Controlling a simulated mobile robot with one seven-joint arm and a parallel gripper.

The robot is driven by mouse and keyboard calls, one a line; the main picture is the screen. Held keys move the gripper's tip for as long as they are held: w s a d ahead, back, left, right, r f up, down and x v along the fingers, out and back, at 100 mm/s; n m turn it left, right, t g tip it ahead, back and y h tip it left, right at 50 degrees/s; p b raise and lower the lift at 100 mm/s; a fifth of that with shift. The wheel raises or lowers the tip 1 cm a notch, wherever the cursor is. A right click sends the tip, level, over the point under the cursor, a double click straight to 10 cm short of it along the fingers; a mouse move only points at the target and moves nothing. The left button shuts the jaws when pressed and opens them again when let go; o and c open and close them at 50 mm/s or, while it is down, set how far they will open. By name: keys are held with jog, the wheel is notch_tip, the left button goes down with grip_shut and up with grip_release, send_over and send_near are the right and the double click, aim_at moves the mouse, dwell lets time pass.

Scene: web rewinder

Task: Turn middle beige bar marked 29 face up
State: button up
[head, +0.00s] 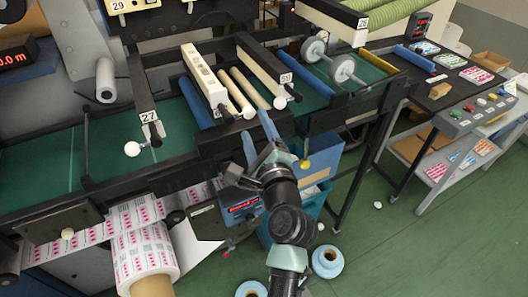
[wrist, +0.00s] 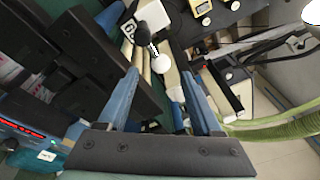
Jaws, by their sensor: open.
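A number 29 shows on a beige block (head: 128,5) at the top left in the head view. In the middle, a long beige bar (head: 200,70) has dark marks along its top; the number on its end plate (head: 217,98) is not clear. A second beige bar (head: 262,58), apparently marked 50 or 30, lies to its right. Both carry white ball knobs at the near end. My gripper (head: 256,124) is open with blue fingers, near these knobs. In the wrist view, a white ball (wrist: 161,64) on a black stalk appears between the fingers of my gripper (wrist: 160,75), apparently ungripped.
Tan rollers (head: 247,88) and blue rollers (head: 196,103) lie beside the bars. A lever marked 27 (head: 143,95) stands left, and a beige block marked 26 (head: 340,22) is at the upper right. Black rails surround the rollers. A printed roll (head: 145,250) hangs at the lower left.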

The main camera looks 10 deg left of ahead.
jog(key=b+v, duration=0.1)
jog(key=v, duration=0.6)
jog(key=shift+b, duration=0.3)
notch_tip(320, 180, up, 15)
jog(key=d+n+t+h+b, duration=0.15)
jog(key=n+t+b, duration=0.25)
jog(key=n, duration=0.6)
jog(key=s+d+r+n+t+h+b, duration=0.1)
jog(key=s+r+n+t+h+b, duration=0.1)
jog(key=s+r+n, duration=0.3)
jog(key=s+d+r+n+t+h+b, duration=0.1)
jog(key=s+d+r+n+t+h, duration=0.1)
jog(key=s+r, duration=0.7)
notch_tip(320, 180, up, 4)
jog(key=n+t+h, duration=0.1)
jog(key=n+t, duration=0.1)
jog(key=n, duration=0.1)
jog(key=shift+d+t+b, duration=0.35)
jog(key=shift+t, duration=0.05)
